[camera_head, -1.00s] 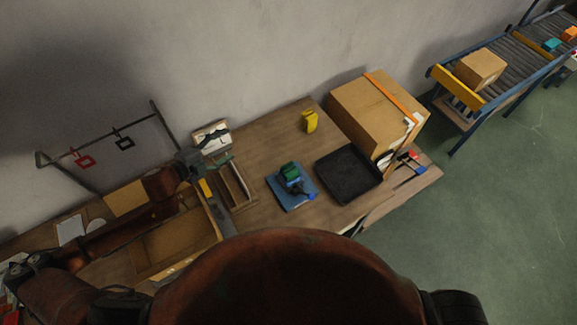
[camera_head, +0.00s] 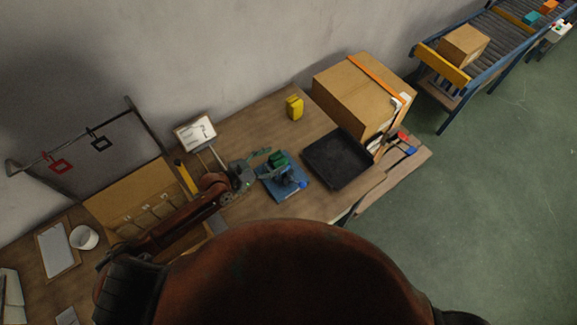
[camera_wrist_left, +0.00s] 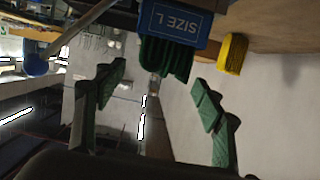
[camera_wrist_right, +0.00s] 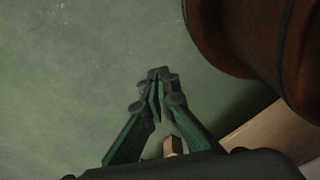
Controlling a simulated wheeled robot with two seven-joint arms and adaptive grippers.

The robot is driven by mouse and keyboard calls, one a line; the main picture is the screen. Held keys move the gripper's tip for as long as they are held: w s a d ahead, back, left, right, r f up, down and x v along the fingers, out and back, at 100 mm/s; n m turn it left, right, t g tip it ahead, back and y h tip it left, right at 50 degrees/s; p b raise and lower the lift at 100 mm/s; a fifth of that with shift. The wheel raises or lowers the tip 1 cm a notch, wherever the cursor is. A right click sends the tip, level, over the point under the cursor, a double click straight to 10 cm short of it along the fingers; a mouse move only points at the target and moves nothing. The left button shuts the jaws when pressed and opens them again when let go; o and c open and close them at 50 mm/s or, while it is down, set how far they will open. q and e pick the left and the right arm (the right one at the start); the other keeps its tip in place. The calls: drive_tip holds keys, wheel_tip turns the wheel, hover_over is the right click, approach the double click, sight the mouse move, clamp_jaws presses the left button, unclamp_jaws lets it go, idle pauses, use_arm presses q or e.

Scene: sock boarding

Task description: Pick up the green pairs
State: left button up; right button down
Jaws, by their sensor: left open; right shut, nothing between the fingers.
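A dark green ribbed bundle (camera_head: 278,159) sits on a blue mat (camera_head: 268,189) on the bench.
A black tray (camera_head: 338,160) lies right of the mat. A yellow bundle (camera_head: 294,107) stands behind, beside a large cardboard box (camera_head: 355,95). A small white sign (camera_head: 195,133) and a hanging rack (camera_head: 85,144) are at left. A conveyor (camera_head: 490,45) stands far right.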

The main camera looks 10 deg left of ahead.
sight(284, 155)
use_arm(q)
drive_tip(key=shift+w+f, duration=0.15)
drive_tip(key=shift+f, duration=0.15)
drive_tip(key=p+x, duration=0.2)
drive_tip(key=x, duration=0.5)
drive_tip(key=shift+d, duration=0.1)
drive_tip(key=shift+w+d+f, duration=0.15)
drive_tip(key=shift+w+d, duration=0.05)
drive_tip(key=shift+d, duration=0.05)
drive_tip(key=c, duration=1.5)
clamp_jaws()
